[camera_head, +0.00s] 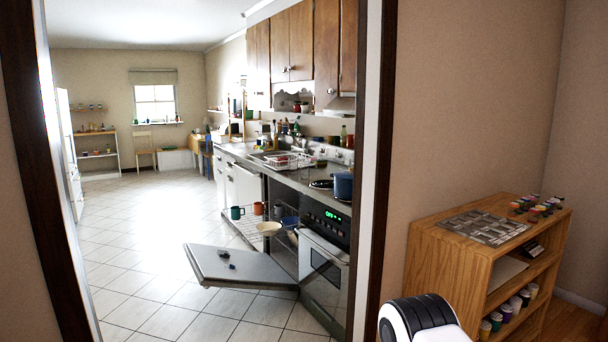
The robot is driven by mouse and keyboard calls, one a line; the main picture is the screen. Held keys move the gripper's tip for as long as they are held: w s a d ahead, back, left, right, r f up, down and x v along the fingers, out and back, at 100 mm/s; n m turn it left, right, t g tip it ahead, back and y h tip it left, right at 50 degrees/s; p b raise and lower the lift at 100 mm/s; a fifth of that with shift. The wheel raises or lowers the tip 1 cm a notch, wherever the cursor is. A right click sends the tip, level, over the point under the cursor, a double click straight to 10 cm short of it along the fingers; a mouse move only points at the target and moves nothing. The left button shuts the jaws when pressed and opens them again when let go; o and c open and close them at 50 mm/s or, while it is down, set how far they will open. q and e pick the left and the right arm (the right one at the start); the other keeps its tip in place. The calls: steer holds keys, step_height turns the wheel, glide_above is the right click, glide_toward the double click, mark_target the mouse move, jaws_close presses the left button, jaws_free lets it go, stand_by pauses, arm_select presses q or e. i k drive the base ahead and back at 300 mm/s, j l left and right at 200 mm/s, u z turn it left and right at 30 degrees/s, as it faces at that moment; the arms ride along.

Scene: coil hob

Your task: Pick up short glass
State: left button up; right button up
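I cannot make out a short glass in this view. Several small items stand on the kitchen counter (299,179), too small to tell apart. A white and black part of my own arm shows at the bottom edge. Neither gripper is in view.
A doorway frame (374,170) opens onto the kitchen. The lowered dishwasher door juts into the walkway beside the oven (323,265). The tiled floor (150,235) to the left is clear. A wooden shelf unit (447,262) stands right of the doorway. A blue pot (343,186) stands by the hob.

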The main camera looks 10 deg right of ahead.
mark_target(304, 168)
steer(key=z, duration=0.2)
steer(key=i+l, duration=0.1)
steer(key=i, duration=1.05)
steer(key=i+l, duration=0.1)
steer(key=i, duration=1.1)
steer(key=i+j+u, duration=0.2)
steer(key=i+u, duration=0.6)
steer(key=i, duration=0.2)
steer(key=i+l+u, duration=0.1)
steer(key=i+u, duration=0.3)
steer(key=i, duration=0.15)
steer(key=i+l+u, duration=0.25)
steer(key=i+u, duration=0.15)
steer(key=i+z, duration=0.3)
steer(key=i, duration=0.2)
steer(key=i+j+z, duration=0.15)
steer(key=i+z, duration=0.15)
steer(key=i, duration=0.2)
steer(key=i+j+z, duration=0.3)
steer(key=i, duration=0.2)
steer(key=l, duration=0.1)
